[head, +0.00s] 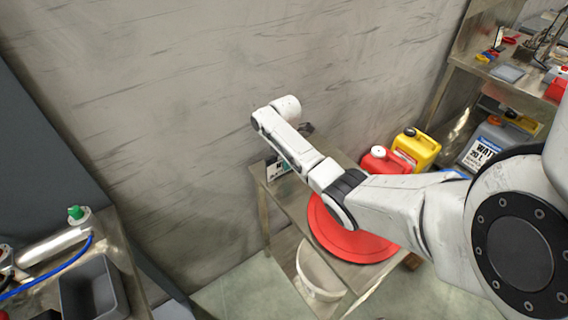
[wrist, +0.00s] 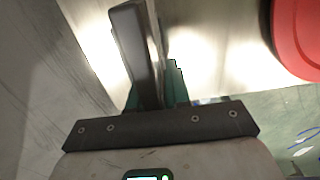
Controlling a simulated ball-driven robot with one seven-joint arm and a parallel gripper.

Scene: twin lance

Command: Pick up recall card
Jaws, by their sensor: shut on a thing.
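The recall card is most likely the small white and dark-teal card (head: 279,168) at the wall end of a narrow metal table in the head view, partly hidden behind my arm. The fingertips are hidden by my arm in the head view. I cannot tell whether the card still touches the table.
A round red lid (head: 350,237) lies on the metal table (head: 290,197), with red (head: 383,161) and yellow (head: 416,148) jugs beyond it. A white bucket (head: 318,274) is below. The wall (head: 200,100) is close behind my arm. A cluttered bench (head: 122,262) stands left.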

